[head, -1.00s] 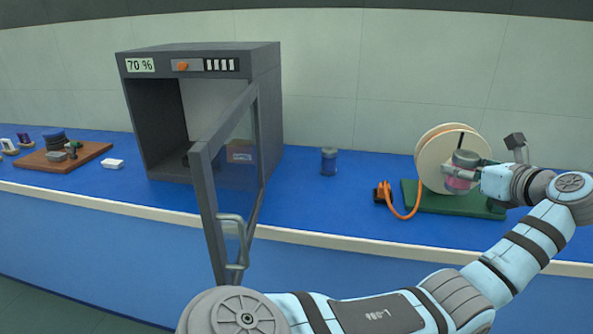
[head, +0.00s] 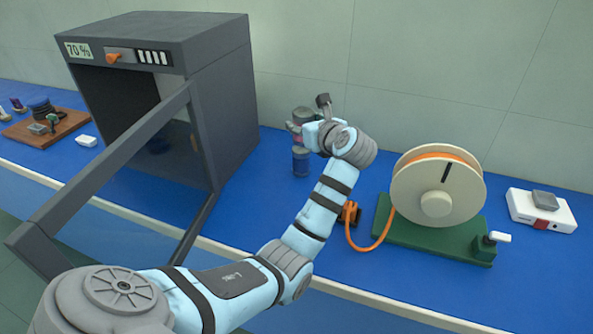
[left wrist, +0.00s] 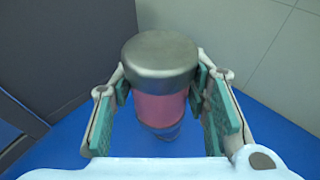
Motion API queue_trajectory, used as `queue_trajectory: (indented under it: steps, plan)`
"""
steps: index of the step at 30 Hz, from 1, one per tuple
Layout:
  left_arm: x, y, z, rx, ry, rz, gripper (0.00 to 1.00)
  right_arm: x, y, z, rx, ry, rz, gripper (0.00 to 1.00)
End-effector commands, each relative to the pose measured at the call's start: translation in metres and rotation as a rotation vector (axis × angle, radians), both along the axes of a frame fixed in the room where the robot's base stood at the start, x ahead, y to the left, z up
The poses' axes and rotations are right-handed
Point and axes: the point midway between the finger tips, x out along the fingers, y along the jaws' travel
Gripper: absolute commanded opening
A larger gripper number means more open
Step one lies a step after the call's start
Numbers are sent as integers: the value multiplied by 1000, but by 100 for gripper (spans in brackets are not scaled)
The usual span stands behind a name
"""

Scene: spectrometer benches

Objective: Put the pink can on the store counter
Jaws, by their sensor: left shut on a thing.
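The pink can (left wrist: 160,108) with a grey metal lid is upright between the green-padded fingers of my left gripper (left wrist: 165,98) in the left wrist view. In the head view, my left gripper (head: 297,128) is shut on this can, whose grey lid (head: 302,114) shows above the fingers. The can is over the blue counter (head: 270,190), right of the grey oven-like box. A blue jar (head: 300,163) on the counter shows just below it in the head view. I cannot tell whether the can touches the jar. My right gripper is out of view.
The grey box (head: 225,110) has its door (head: 110,175) swung open toward the front. An orange-cabled reel (head: 437,190) on a green base and a white device (head: 541,210) stand to the right. A wooden board (head: 55,128) with small items lies far left.

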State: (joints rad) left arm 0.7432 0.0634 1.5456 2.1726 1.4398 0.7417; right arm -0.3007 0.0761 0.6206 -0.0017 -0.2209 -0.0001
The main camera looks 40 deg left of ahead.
Motion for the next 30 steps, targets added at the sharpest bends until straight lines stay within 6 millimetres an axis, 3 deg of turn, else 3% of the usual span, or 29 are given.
queue_trajectory:
  steps: [1, 3, 6, 8, 11, 18, 21, 26, 30]
  plan:
    - [-11, 0, 36, 5, 0, -67, 10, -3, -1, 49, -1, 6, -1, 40]
    - [-24, -7, 51, 5, -1, -177, 10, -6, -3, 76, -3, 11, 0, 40]
    - [-39, -19, 67, 6, -2, -298, 10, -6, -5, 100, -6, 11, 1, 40]
    - [-45, -26, 68, 2, -1, -344, 10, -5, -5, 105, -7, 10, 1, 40]
    - [-48, -31, 49, -1, 2, -373, 10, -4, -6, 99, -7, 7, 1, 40]
    - [-48, -32, -48, -3, 4, -373, 10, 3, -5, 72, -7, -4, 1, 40]
    - [-48, -32, -78, -3, 0, -373, 10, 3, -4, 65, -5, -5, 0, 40]
    - [-47, -32, -98, -2, -4, -372, 10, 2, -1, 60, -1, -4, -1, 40]
    - [-48, -32, -126, -2, 0, -372, 10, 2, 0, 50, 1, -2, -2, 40]
